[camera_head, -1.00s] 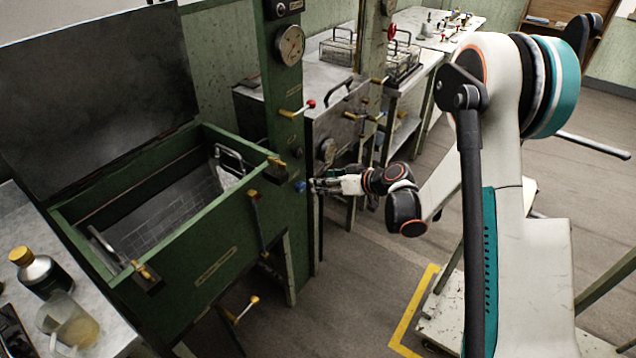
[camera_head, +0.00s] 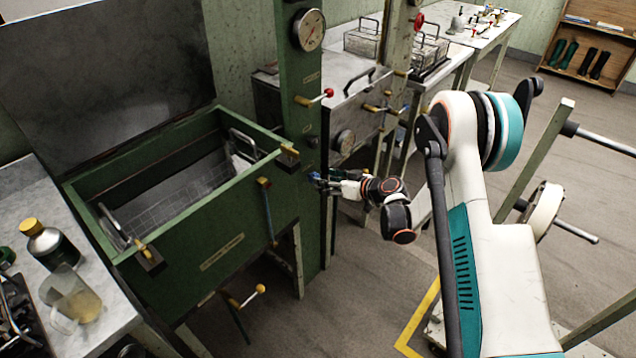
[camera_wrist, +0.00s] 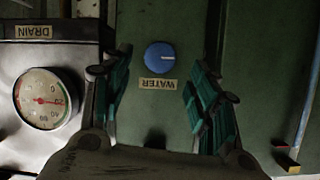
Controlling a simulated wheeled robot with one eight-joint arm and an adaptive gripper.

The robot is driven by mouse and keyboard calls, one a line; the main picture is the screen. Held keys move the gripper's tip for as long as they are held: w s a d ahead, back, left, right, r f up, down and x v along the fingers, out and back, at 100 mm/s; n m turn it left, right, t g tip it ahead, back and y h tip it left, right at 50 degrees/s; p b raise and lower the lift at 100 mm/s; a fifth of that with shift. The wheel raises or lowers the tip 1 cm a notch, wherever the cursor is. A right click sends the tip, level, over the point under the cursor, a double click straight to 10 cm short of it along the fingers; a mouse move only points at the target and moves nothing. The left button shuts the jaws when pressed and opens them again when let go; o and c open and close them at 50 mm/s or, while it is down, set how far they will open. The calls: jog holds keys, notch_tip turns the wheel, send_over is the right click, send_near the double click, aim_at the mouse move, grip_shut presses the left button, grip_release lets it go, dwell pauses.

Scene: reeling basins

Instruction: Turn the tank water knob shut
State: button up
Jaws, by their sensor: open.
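The blue water knob (camera_wrist: 160,56) is on the green panel in the wrist view, with a pale line on its face pointing right. A label reading WATER (camera_wrist: 157,84), upside down, is beside it. My gripper (camera_wrist: 162,85) is open and empty, its two green-padded fingers on either side of the knob in the picture, apart from it as far as I can tell. In the head view my gripper (camera_head: 322,182) is at the green post (camera_head: 297,130), and its fingertips largely cover the knob (camera_head: 313,176).
The green tank (camera_head: 215,262) with its raised lid stands left of my gripper. A red-tipped lever (camera_head: 328,93) sticks out above. A gauge (camera_wrist: 47,98) and a DRAIN label (camera_wrist: 33,32) are left in the wrist view. Floor (camera_head: 370,265) is clear below my arm.

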jog(key=shift+b+x, duration=0.65)
jog(key=shift+x, duration=1.9)
jog(key=c, duration=1.1)
